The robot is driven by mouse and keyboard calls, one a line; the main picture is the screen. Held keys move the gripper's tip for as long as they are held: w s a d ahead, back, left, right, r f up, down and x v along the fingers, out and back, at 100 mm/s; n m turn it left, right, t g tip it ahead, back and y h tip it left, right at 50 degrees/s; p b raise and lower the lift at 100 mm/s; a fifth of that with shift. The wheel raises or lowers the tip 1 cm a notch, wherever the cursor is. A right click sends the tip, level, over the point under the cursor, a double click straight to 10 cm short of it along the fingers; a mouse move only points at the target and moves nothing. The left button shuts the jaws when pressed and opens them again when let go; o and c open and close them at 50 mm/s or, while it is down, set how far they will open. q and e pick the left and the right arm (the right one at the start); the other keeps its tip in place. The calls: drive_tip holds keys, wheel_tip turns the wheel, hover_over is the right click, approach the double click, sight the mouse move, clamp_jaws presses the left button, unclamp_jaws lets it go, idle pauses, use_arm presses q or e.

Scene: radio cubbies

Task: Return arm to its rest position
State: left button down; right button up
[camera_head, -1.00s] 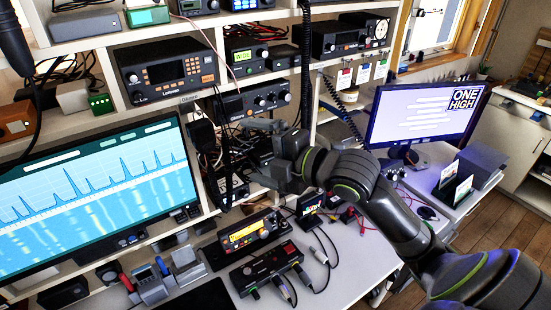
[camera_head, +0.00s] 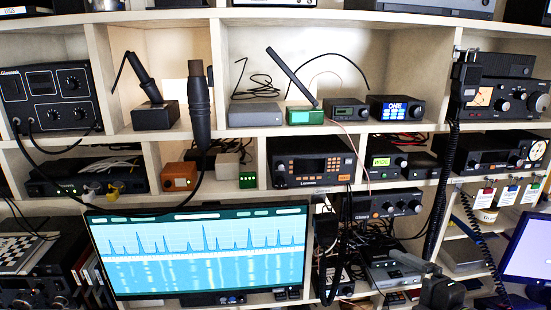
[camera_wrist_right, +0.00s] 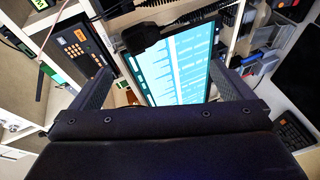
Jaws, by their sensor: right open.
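My right gripper (camera_head: 398,268) shows at the lower right of the head view, in front of the shelving below the middle row of radios. Only its end and a dark part of my right arm (camera_head: 441,292) rise from the bottom edge. In the right wrist view its two fingers (camera_wrist_right: 165,82) stand wide apart with nothing held between them. The spectrum monitor (camera_wrist_right: 182,62) appears beyond the gap. My left gripper is not in view.
The wide monitor (camera_head: 200,252) stands at lower left. Shelves hold several radios, including a keypad radio (camera_head: 311,162) and a green box (camera_head: 304,115). A black handset (camera_head: 462,88) hangs with a coiled cord (camera_head: 441,190) above my right arm. Another monitor (camera_head: 528,248) is at right.

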drive_tip(key=s+d+f+m+g+h, duration=0.2)
drive_tip(key=s+f+m+h, duration=0.15)
drive_tip(key=f+m, duration=0.35)
drive_tip(key=s+d+f+m+g+h, duration=0.2)
drive_tip(key=s+f+m, duration=0.25)
drive_tip(key=f, duration=0.35)
drive_tip(key=s+f+m+g+h, duration=0.1)
drive_tip(key=s+f+m+g, duration=0.3)
drive_tip(key=s, duration=0.3)
drive_tip(key=s+f+m+g+h, duration=0.1)
drive_tip(key=s+f+m+g, duration=0.1)
drive_tip(key=s+f+m, duration=0.4)
wheel_tip(320, 180, down, 28)
drive_tip(key=s+d+g+b, duration=0.2)
drive_tip(key=d+b, duration=0.1)
drive_tip(key=s+a+f+b, duration=0.1)
drive_tip(key=s+a+f, duration=0.1)
drive_tip(key=s+f, duration=1.2)
wheel_tip(320, 180, down, 3)
drive_tip(key=shift+r+n+g+y+b, duration=0.1)
drive_tip(key=shift+n+g+y+b, duration=0.25)
drive_tip(key=shift+n+g+y, duration=0.1)
